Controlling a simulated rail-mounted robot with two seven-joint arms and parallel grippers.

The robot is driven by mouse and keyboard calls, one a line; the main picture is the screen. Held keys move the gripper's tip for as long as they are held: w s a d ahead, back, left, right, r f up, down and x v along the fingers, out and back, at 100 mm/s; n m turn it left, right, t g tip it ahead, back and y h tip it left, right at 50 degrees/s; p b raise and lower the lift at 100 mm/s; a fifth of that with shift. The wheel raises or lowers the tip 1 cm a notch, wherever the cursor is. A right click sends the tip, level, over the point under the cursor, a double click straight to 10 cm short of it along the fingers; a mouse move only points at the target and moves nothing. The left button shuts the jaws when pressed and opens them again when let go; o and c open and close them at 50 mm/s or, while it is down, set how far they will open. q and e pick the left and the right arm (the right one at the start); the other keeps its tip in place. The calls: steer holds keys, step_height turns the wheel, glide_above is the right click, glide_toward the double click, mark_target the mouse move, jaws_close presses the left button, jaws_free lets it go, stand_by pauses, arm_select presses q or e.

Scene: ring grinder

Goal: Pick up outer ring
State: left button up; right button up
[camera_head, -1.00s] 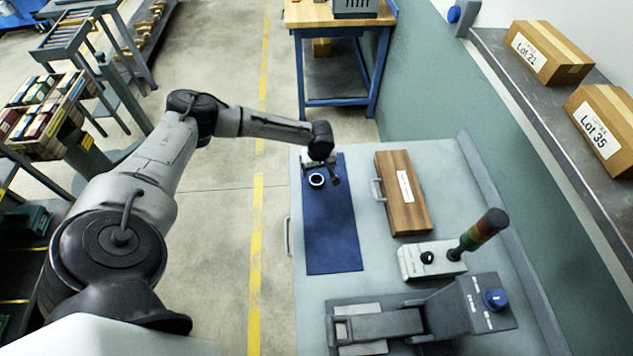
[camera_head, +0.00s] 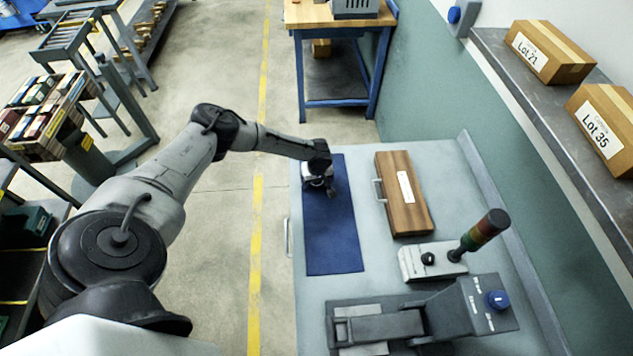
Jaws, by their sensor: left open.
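My left gripper (camera_head: 324,187) is over the far end of the blue mat (camera_head: 333,240), pointing down at it. Its jaws are open, though they look small here. The outer ring does not show now; the gripper and wrist cover the spot where a small ring lay on the mat. I cannot tell whether the fingers touch the ring. My right gripper is not in view.
The mat lies on a grey workbench (camera_head: 384,260). A wooden case (camera_head: 405,205) lies right of the mat. A white control box (camera_head: 418,262) with a signal light (camera_head: 484,232) and a grey machine (camera_head: 400,322) stand nearer. The near part of the mat is clear.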

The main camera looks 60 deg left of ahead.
arm_select(q)
steer(key=shift+c, duration=0.2)
steer(key=c, duration=1)
steer(key=shift+r, duration=0.1)
steer(key=shift+c, duration=0.2)
